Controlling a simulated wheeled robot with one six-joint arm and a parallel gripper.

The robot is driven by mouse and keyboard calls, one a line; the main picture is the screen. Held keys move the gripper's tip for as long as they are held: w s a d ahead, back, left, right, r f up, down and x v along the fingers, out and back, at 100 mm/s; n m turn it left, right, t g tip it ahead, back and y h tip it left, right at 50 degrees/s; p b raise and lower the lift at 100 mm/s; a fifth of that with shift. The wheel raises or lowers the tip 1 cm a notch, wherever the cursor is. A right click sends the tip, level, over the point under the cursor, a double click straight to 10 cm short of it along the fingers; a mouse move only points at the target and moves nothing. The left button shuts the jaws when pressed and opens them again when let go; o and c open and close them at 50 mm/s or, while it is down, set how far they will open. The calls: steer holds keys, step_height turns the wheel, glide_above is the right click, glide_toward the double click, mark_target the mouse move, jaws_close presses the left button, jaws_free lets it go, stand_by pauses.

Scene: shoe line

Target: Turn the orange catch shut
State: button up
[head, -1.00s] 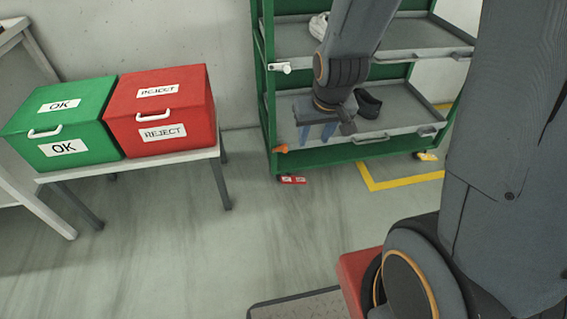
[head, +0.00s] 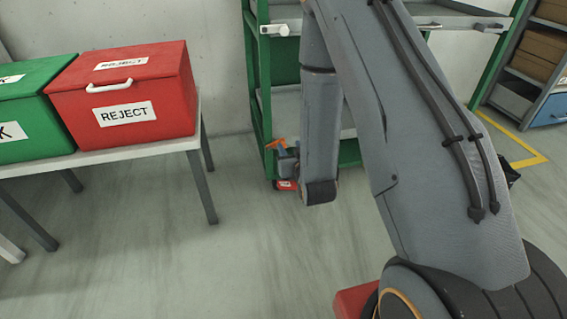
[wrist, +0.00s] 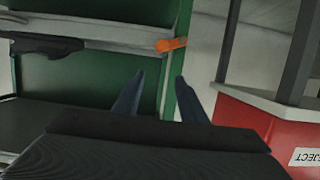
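The orange catch (head: 275,143) is on the left front post of the green rack (head: 258,100), at the lower tray's level. It lies slanted in the head view. In the wrist view the orange catch (wrist: 172,44) shows beyond my fingertips, against the post and tray edge. My gripper (wrist: 157,82) is open, with two blue fingers apart and nothing between them. In the head view my gripper (head: 287,155) is just below and right of the catch, partly hidden by my wrist. I cannot tell whether a finger touches the catch.
The red REJECT box (head: 125,95) and green OK box (head: 35,125) stand on a table (head: 150,155) to the left. The floor between is clear.

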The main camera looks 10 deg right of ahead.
step_height(320, 180, down, 8)
steer(key=r+t+b, duration=0.1)
steer(key=t+b, duration=0.2)
steer(key=b, duration=0.3)
steer(key=w+b, duration=0.3)
steer(key=w, duration=0.5)
steer(key=shift+f, duration=0.15)
